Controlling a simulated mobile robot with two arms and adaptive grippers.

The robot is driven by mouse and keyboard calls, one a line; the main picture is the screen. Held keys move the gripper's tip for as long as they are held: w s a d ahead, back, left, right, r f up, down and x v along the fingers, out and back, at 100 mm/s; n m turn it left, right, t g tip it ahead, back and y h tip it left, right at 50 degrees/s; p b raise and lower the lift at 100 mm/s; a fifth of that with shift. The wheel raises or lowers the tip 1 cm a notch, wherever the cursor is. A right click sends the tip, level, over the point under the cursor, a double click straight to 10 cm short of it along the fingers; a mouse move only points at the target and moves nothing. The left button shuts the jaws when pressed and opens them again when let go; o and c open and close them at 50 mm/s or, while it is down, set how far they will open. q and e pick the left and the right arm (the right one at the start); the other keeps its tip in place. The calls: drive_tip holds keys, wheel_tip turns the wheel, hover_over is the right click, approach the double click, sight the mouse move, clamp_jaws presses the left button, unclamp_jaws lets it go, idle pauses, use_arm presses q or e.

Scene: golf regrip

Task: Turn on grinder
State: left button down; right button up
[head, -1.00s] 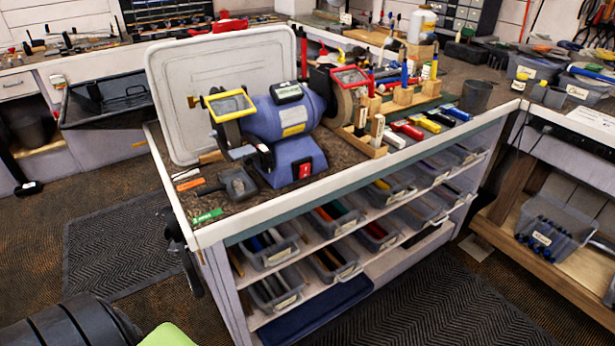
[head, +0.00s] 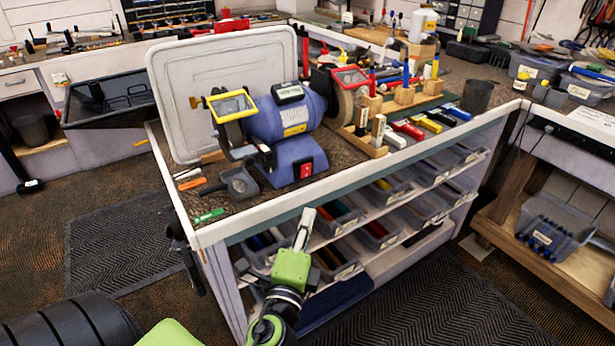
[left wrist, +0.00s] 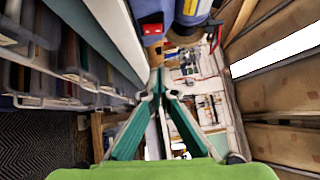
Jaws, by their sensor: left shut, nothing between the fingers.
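The blue bench grinder (head: 285,125) stands on the workbench, with a yellow-framed shield on its left and a red-framed shield on its right. Its red switch (head: 306,170) is on the front of the blue base. My left gripper (head: 306,222) is shut and empty, in front of the bench's front edge and below and apart from the switch. In the left wrist view the gripper's fingertips (left wrist: 160,82) meet, and part of the grinder (left wrist: 190,12) with the red switch (left wrist: 152,28) shows at the top. My right gripper is not in view.
The workbench's white front edge (head: 400,158) lies between my left gripper and the grinder. Wooden blocks, coloured grips and a dark cup (head: 477,95) stand right of the grinder. Bins (head: 335,262) fill the shelves below. A white lid (head: 215,85) leans behind the grinder.

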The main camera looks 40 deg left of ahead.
use_arm(q)
drive_tip(key=shift+r, duration=0.1)
drive_tip(key=p, duration=0.5)
approach(309, 166)
drive_tip(key=w, duration=0.6)
drive_tip(key=shift+a+r, duration=0.1)
drive_tip(key=shift+a, duration=0.9)
drive_tip(key=shift+r, duration=0.1)
drive_tip(key=shift+w+a+r+p, duration=0.15)
drive_tip(key=shift+r+p, duration=0.25)
drive_tip(key=shift+p, duration=0.85)
drive_tip(key=shift+f+n, duration=0.3)
drive_tip(key=shift+f, duration=0.05)
